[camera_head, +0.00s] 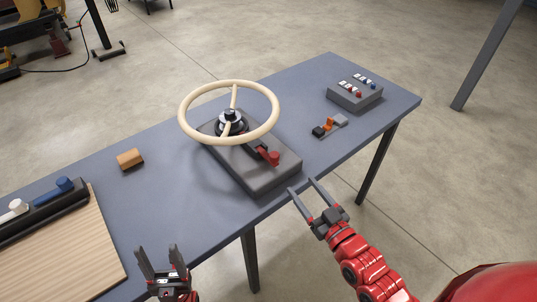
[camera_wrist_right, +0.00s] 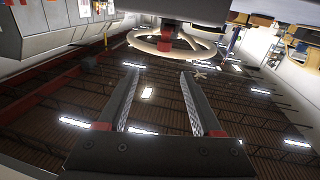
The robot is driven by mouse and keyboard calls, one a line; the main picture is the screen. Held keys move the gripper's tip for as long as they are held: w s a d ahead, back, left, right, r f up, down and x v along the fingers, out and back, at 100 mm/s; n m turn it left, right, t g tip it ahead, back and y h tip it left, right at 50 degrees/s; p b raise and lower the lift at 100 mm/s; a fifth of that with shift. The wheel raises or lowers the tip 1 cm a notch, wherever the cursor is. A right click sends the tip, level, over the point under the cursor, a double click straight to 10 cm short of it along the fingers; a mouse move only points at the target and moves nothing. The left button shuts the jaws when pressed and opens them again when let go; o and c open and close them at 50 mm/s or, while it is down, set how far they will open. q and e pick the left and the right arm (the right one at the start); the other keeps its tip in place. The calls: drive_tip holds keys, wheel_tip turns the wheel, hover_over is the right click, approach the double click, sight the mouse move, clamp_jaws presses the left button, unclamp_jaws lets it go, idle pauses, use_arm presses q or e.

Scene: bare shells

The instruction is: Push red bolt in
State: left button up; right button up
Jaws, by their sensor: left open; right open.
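A red bolt-like part (camera_head: 274,157) with a round red end sits on the front right of a dark grey base (camera_head: 256,179), below a cream steering wheel (camera_head: 187,104). My right gripper (camera_head: 301,185) is open and empty, just off the base's front right corner at the table edge, apart from the red part. In the right wrist view, its open fingers (camera_wrist_right: 160,72) point toward a red part (camera_wrist_right: 166,37) in front of the cream wheel (camera_wrist_right: 140,43). My left gripper (camera_head: 157,250) is open and empty near the table's front edge, at the lower left.
The blue-grey table (camera_head: 300,83) holds an orange-brown block (camera_head: 130,159), a wooden board (camera_head: 95,262) with a dark rail bearing white and blue knobs, a small orange-and-black part (camera_head: 327,125), and a grey switch box (camera_head: 356,97).

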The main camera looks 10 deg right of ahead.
sight(271, 153)
drive_tip(key=x, duration=1.1)
drive_tip(key=a+f+p+x, duration=0.1)
drive_tip(key=x, duration=0.4)
drive_tip(key=shift+w+a, duration=0.15)
drive_tip(key=shift+w, duration=0.4)
clamp_jaws()
idle(0.8)
